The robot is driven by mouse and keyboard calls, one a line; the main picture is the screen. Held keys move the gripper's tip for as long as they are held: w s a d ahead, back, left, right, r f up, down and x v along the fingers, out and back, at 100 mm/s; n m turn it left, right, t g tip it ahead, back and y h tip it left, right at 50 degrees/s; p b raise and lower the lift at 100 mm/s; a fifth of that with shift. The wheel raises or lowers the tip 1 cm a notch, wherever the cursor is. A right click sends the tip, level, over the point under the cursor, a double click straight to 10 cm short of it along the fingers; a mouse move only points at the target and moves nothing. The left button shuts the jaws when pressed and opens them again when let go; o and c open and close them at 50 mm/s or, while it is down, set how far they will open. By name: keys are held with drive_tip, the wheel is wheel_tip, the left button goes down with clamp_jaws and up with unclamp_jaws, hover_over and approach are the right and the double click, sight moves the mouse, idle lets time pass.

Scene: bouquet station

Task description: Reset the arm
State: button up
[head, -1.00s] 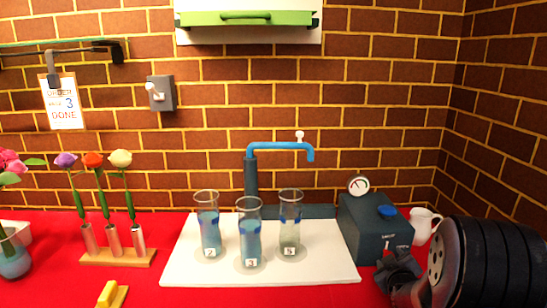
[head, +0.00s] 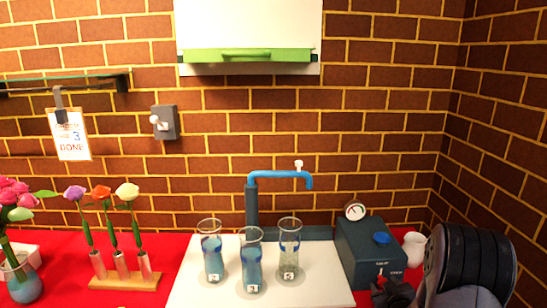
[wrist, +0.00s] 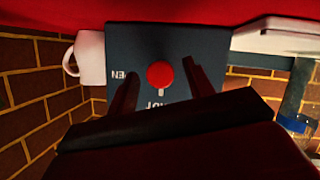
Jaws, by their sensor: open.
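My gripper shows in the head view (head: 393,295) at the bottom right, in front of the dark blue box (head: 368,255); my arm and the frame edge partly hide it. In the wrist view, my gripper (wrist: 160,68) has its two dark fingers apart with nothing between them. The box front (wrist: 205,45) faces the wrist camera, with its lettering upside down. I cannot tell whether a finger touches the box.
Three numbered glasses with liquid, one (head: 252,262), stand on a white board (head: 325,292) below a blue tap (head: 280,174). Flowers in a wooden rack (head: 125,282) and a vase (head: 24,288) are left. A white cabinet (head: 250,25) hangs above.

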drive_tip(key=shift+r+m+y+p, duration=0.2)
drive_tip(key=shift+m+y+p, duration=0.4)
drive_tip(key=shift+p, duration=1.85)
drive_tip(key=shift+f+m+p, duration=0.15)
drive_tip(key=shift+m+p, duration=0.15)
drive_tip(key=shift+p, duration=0.3)
drive_tip(key=shift+s, duration=0.1)
